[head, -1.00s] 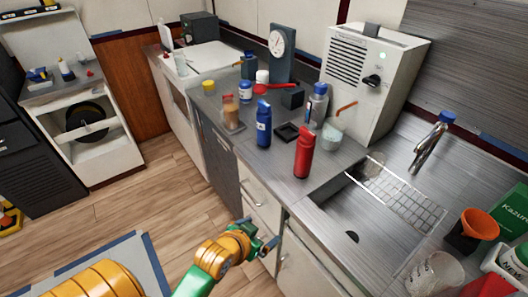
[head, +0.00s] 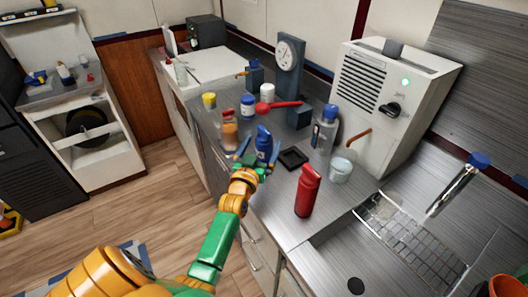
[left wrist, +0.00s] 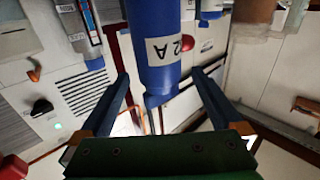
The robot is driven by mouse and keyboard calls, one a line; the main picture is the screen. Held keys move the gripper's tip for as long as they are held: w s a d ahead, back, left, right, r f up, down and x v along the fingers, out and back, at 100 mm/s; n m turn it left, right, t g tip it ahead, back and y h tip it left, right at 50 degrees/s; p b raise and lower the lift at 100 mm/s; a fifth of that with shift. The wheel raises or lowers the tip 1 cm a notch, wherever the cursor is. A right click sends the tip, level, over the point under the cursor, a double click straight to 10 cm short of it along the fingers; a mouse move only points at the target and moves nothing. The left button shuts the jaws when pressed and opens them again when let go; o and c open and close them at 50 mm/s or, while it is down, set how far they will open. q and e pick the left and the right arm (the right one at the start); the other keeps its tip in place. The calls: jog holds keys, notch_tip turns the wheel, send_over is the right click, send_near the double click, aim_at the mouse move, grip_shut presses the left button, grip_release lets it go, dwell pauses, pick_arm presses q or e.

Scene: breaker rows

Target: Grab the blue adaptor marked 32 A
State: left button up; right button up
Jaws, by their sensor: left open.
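The blue adaptor (head: 263,141) stands upright on the steel counter. In the left wrist view the blue adaptor (left wrist: 165,28) comes in from the top edge, with a white label of which "2 A" can be read; the rest is turned out of sight. My left gripper (head: 254,158) is at the adaptor, on its near side, and hides its lower part in the head view. In the left wrist view the left gripper (left wrist: 160,77) is open, with a finger on each side of the adaptor's end. I cannot tell whether they touch. My right gripper is not in view.
A red bottle (head: 307,191) stands to the right, and a flat black tray (head: 293,158) lies close beside the adaptor. An orange-brown container (head: 229,131) is just left. Behind are a red spoon-like item (head: 278,107) and a clear blue-capped bottle (head: 325,130).

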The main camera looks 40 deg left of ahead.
pick_arm(q)
jog(key=shift+w+a+f, duration=0.2)
jog(key=shift+w, duration=0.35)
jog(key=shift+w+a+f, duration=0.2)
jog(key=shift+w, duration=0.3)
jog(key=shift+w+a+f, duration=0.1)
jog(key=shift+w+f, duration=0.1)
jog(key=shift+w, duration=0.2)
jog(key=shift+c, duration=0.4)
jog(key=shift+s+r, duration=0.25)
jog(key=shift+s, duration=0.1)
jog(key=c, duration=1.1)
jog(key=shift+w+f, duration=0.1)
grip_shut()
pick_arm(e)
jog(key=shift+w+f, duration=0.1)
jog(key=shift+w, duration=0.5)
